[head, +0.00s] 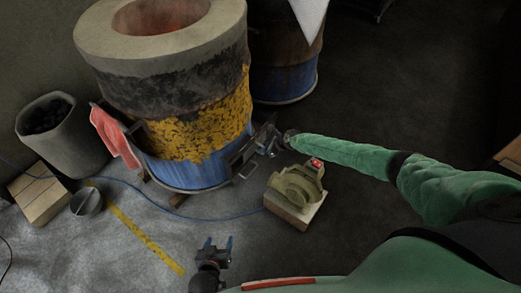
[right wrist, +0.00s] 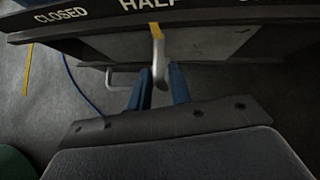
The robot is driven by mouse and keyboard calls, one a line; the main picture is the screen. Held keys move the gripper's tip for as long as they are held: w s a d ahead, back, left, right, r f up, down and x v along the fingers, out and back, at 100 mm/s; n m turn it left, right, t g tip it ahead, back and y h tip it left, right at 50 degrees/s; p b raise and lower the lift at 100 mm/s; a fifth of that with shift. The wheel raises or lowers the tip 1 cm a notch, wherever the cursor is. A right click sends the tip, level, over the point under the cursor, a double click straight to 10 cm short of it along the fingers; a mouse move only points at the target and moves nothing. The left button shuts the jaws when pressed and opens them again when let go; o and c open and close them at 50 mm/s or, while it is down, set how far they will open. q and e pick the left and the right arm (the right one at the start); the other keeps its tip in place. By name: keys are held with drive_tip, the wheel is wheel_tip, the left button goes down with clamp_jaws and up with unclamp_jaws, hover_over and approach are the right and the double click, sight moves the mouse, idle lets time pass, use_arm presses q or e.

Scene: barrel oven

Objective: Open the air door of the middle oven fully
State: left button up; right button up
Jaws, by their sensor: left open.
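The barrel oven (head: 190,125) stands left of centre in the head view, with a blue base, yellow flaking band and thick grey rim. Its air door assembly (head: 243,155) is low on its right side. In the right wrist view a dark label plate (right wrist: 100,15) reads CLOSED and HALF, with a third label cut off. The pale door handle (right wrist: 160,62), with a yellow mark, stands just below HALF. My right gripper (right wrist: 160,88) has its blue fingers close on both sides of the handle; it also shows in the head view (head: 272,143). My left gripper (head: 216,245) is open and empty.
A green blower (head: 298,183) with a red button sits on a wooden block below my right arm. A second barrel (head: 283,70) stands behind. A grey bin (head: 60,135), pink cloth (head: 115,138) and blue hose (head: 130,188) are at left.

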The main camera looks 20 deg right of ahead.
use_arm(q)
drive_tip(key=w+r+t, duration=0.3)
drive_tip(key=w+r, duration=0.1)
drive_tip(key=r, duration=0.3)
drive_tip(key=shift+w+d+r+h+b, duration=0.3)
drive_tip(key=shift+w+r+b, duration=0.05)
drive_tip(key=shift+r, duration=0.05)
use_arm(e)
drive_tip(key=shift+x, duration=1.15)
drive_tip(key=shift+c, duration=0.4)
clamp_jaws()
